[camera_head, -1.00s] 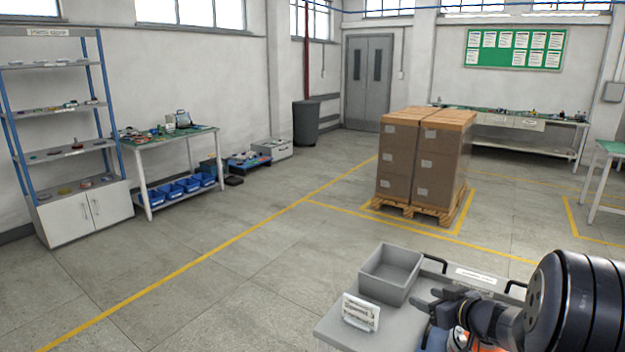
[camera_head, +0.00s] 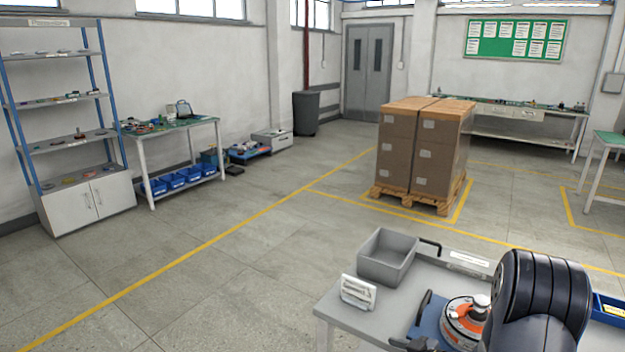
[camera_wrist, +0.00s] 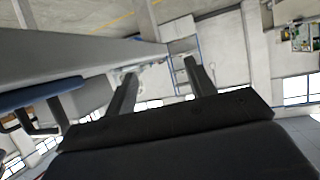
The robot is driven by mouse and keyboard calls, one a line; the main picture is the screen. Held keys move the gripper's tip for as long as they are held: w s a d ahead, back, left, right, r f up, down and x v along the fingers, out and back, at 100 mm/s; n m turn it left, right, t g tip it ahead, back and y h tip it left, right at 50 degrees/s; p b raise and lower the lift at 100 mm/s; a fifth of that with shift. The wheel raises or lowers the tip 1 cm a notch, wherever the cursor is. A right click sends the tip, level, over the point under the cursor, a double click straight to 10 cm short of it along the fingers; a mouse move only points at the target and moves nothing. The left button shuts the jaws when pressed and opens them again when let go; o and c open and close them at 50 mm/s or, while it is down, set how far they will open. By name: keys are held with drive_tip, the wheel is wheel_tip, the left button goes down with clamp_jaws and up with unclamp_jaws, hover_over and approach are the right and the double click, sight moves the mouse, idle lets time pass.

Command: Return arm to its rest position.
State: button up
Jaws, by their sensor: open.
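My gripper (camera_wrist: 160,67) is open, its two dark fingers spread apart with nothing between them in the wrist view. An orange and silver hub motor (camera_head: 462,322) stands on a blue base on that table, partly hidden behind my arm.
A grey open bin (camera_head: 387,257) and a small white sign holder (camera_head: 358,292) stand on the table. A blue tray (camera_head: 608,309) is at its right end. Stacked cartons (camera_head: 423,150) stand on a pallet beyond. The floor to the left is clear.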

drive_tip(key=s+a+f+n+g+y, duration=0.1)
drive_tip(key=s+a+f, duration=0.2)
drive_tip(key=f, duration=0.2)
drive_tip(key=shift+a+f+n+y+p, duration=0.3)
drive_tip(key=shift+a, duration=0.1)
drive_tip(key=shift+g, duration=0.4)
